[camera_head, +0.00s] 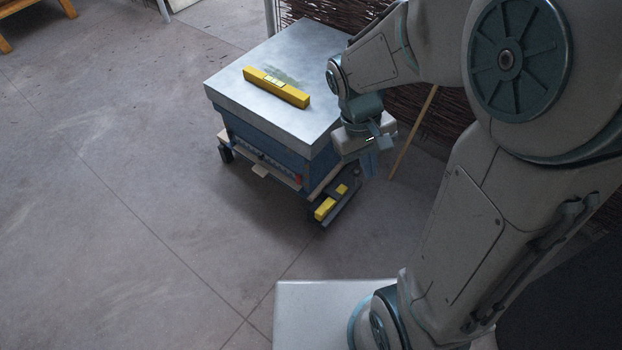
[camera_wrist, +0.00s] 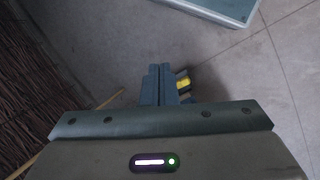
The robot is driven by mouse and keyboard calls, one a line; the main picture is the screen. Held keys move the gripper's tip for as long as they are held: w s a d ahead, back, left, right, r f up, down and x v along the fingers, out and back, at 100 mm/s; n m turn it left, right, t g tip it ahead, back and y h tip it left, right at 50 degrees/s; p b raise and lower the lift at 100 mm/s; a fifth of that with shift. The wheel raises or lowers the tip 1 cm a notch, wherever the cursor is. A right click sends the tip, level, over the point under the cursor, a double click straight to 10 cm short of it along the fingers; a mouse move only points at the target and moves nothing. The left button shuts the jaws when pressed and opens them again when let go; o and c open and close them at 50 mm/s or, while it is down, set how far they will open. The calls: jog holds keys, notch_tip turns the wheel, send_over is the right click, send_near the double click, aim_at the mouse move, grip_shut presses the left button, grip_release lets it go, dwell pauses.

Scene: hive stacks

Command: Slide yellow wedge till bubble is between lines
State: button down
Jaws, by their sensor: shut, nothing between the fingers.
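A yellow spirit level (camera_head: 290,95) lies on the hive's flat metal roof (camera_head: 312,50). Its vial (camera_head: 267,81) is a small pale patch; I cannot make out the bubble or lines. The yellow wedge (camera_head: 325,208) is low at the hive's near right corner, on a dark ledge or runner, with a smaller yellow piece (camera_head: 342,189) just behind it. A yellow part (camera_wrist: 183,84) shows beside my fingers in the wrist view; I cannot tell which piece. My gripper (camera_head: 370,165) points down, shut and empty, right of the hive and apart from the wedge in the head view (camera_wrist: 158,85).
The blue hive body (camera_head: 270,140) stands on a low base with dark feet or wheels. A woven fence (camera_head: 440,115) runs behind, with a thin wooden stick (camera_head: 413,134) leaning there. The grey floor (camera_head: 120,180) left of the hive is clear.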

jog(key=w+a+f+n+t+h+b, duration=0.1)
jog(key=w+a+f+n+h, duration=0.2)
jog(key=f, duration=0.5)
jog(key=w+a+f+n+t+h+b, duration=0.1)
jog(key=w+a+f+n+h+b, duration=0.15)
jog(key=a+f+n, duration=0.4)
jog(key=w+a+f+n+h+b, duration=0.1)
jog(key=w+a+f+h, duration=0.2)
jog(key=f, duration=0.7)
jog(key=s+a+f+n+t+h+b, duration=0.1)
jog(key=a+f+n+t, duration=0.15)
jog(key=f, duration=0.35)
jog(key=s+a+f+n+t+h, duration=0.2)
jog(key=f+n+t, duration=0.15)
jog(key=f, duration=0.25)
jog(key=n+t+y+b, duration=0.3)
jog(key=n+t+b, duration=0.3)
jog(key=n+t, duration=0.2)
send_near(318, 216)
jog(key=shift+m, duration=0.25)
jog(key=x, duration=0.6)
jog(key=shift+w+d+f, duration=0.2)
jog(key=shift+w+f, duration=0.1)
jog(key=shift+w, duration=0.05)
